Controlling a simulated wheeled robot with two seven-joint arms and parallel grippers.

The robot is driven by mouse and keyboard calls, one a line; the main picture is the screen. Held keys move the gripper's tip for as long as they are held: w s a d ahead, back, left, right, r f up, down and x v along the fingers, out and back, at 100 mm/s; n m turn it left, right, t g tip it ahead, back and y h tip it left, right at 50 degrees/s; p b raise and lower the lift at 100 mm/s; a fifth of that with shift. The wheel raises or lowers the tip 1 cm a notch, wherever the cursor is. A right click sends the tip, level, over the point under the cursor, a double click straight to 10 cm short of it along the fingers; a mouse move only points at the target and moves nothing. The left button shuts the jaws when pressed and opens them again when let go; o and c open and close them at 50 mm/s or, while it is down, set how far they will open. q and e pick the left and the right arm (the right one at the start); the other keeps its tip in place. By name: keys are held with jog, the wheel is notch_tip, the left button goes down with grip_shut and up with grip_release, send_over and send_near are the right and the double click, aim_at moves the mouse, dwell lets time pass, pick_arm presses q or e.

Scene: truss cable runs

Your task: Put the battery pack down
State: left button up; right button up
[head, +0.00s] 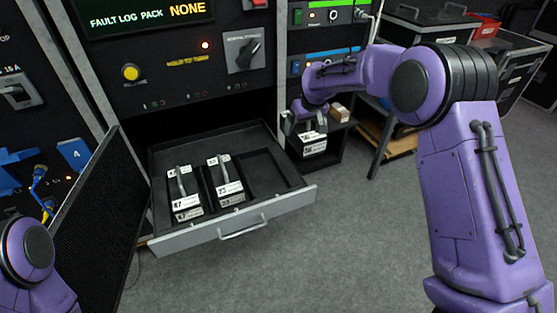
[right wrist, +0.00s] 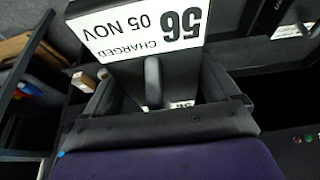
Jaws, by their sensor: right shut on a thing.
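My right gripper (head: 306,112) is shut on the handle of a battery pack (head: 314,143) with a white label.
An open drawer (head: 270,211) holds two packs, labelled 47 (head: 186,200) and 75 (head: 229,190); its right part is empty. A small tan block (head: 339,112) sits behind the holder. A dark panel (head: 95,225) stands left of the drawer. The grey floor in front is clear.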

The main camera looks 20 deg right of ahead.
jog(key=w+a+f+b, duration=0.1)
jog(key=a+f, duration=0.7)
jog(key=a, duration=0.4)
jog(key=shift+a+f, duration=0.2)
jog(key=shift+f, duration=0.05)
jog(key=f, duration=0.2)
jog(key=f+b, duration=0.1)
jog(key=shift+w+a+f, duration=0.15)
jog(key=shift+a+f, duration=0.15)
jog(key=shift+f, duration=0.1)
jog(key=o, duration=1.8)
jog(key=shift+f, duration=0.1)
jog(key=shift+c, duration=0.2)
jog(key=p+v, duration=0.2)
jog(key=v, duration=1)
